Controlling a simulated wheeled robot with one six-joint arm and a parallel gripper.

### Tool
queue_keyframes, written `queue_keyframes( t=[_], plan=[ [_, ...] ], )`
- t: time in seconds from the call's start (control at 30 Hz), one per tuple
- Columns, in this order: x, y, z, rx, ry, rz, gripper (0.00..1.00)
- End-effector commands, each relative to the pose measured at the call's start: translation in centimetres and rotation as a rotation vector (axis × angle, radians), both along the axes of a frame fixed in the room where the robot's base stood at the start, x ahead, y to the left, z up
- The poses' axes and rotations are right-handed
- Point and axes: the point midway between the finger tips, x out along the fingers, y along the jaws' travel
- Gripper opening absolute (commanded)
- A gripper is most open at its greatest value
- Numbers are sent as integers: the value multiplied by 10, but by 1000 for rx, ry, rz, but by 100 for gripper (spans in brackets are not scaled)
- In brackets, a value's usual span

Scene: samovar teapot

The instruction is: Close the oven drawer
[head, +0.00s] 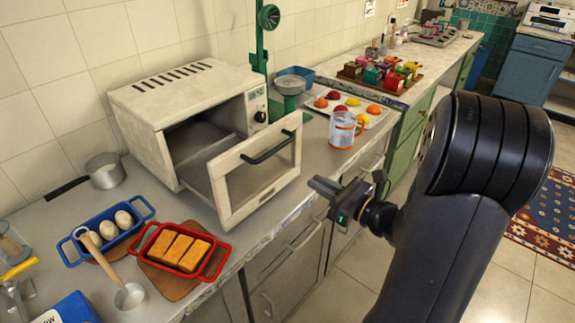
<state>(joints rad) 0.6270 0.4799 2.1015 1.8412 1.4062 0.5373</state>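The cream-white oven (183,92) stands on the counter against the tiled wall. Its drawer (227,195) is pulled out toward the front, with a windowed front panel and a black handle (268,148). A gap shows the dark inside between the drawer front and the oven body. My gripper (318,186) is to the right of the drawer front, at the counter's front edge, with its fingers pointing left. It appears apart from the drawer and holds nothing that I can see. The gap between its fingers is too small to judge.
A red dish (211,270) and a blue dish (83,257) stand in front of the oven. A glass mug (342,130) and a tray of fruit (381,116) are to the right of the drawer. A green stand (259,50) rises behind the oven.

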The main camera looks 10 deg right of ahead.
Motion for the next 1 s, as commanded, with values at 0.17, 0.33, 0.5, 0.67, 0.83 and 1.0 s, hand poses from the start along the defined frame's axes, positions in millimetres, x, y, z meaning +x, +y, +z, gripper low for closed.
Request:
queue_keyframes(
  t=[0.17, 0.33, 0.5, 0.67, 0.83, 1.0],
  plan=[
    [25, 20, 1, -1, 1, 6, 0],
    [49, 37, 0, 0, 2, 5, 0],
    [69, 52, 0, 0, 3, 4, 0],
    [81, 59, 0, 0, 2, 1, 0],
    [85, 62, 0, -1, 1, 0, 0],
    [84, 61, 0, -1, 1, 0, 0]
  ],
)
